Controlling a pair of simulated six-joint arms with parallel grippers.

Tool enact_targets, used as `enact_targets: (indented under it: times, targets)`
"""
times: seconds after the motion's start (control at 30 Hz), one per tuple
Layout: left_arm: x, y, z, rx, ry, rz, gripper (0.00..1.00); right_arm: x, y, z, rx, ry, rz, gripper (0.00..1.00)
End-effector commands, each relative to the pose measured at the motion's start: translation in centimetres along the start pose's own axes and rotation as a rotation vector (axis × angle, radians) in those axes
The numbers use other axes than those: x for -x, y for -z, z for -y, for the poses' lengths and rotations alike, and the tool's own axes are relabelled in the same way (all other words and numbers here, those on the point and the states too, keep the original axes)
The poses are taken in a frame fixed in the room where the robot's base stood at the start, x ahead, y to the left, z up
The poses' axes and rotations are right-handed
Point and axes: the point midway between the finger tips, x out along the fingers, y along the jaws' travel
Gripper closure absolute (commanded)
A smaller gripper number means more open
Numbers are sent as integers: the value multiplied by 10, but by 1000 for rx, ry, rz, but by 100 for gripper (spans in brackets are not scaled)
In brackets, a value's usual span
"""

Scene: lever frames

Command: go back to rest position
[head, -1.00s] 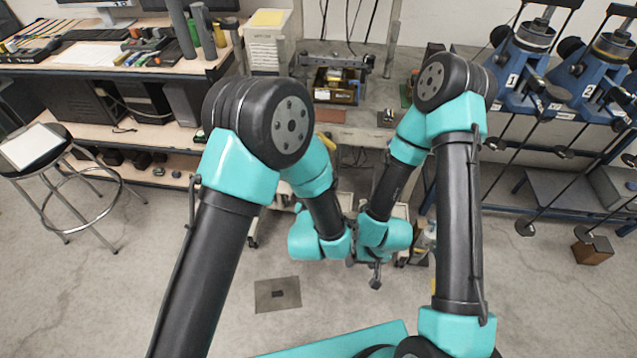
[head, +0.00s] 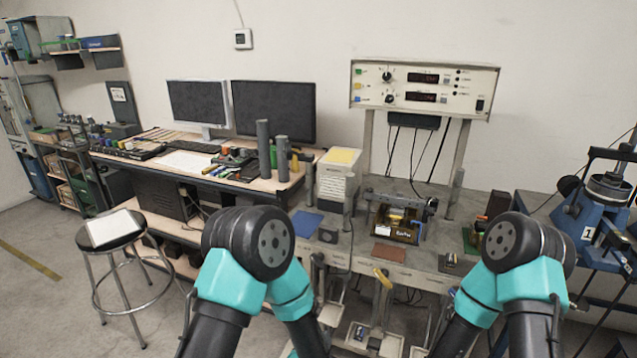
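Both of my arms show only in part along the bottom of the head view. My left arm's dark elbow joint (head: 262,243) and teal links stand left of centre. My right arm's elbow joint (head: 520,243) stands at the lower right. Both forearms run down past the bottom edge, so both grippers are out of the picture. Whether they hold anything is hidden.
A workbench (head: 345,262) with a small box fixture (head: 397,222) stands ahead, under a control panel (head: 424,88). A desk with monitors (head: 273,110) and a stool (head: 112,232) are at left. A blue lever machine (head: 597,215) is at right.

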Motion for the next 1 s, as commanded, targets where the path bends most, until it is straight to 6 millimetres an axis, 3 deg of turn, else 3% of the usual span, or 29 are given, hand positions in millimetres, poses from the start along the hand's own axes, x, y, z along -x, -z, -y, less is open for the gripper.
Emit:
enact_targets:
  times: [0.03, 0.2, 0.37, 0.53, 0.7, 0.8, 1.0]
  targets:
    - [4, 0, 24, -3, 42, 48, 57, 0, 0, 0, 0, 0, 0, 31]
    - [25, -12, 94, -24, 153, 238, 57, 0, 0, 0, 0, 0, 0, 31]
    - [58, -27, 153, -30, 230, 424, 57, 0, 0, 0, 0, 0, 0, 31]
    - [104, -47, 206, -20, 282, 629, 57, 0, 0, 0, 0, 0, 0, 31]
    - [148, -64, 238, -4, 296, 796, 57, 0, 0, 0, 0, 0, 0, 31]
    - [163, -70, 246, 1, 295, 849, 57, 0, 0, 0, 0, 0, 0, 31]
    - [168, -72, 248, 0, 292, 871, 57, 0, 0, 0, 0, 0, 0, 31]
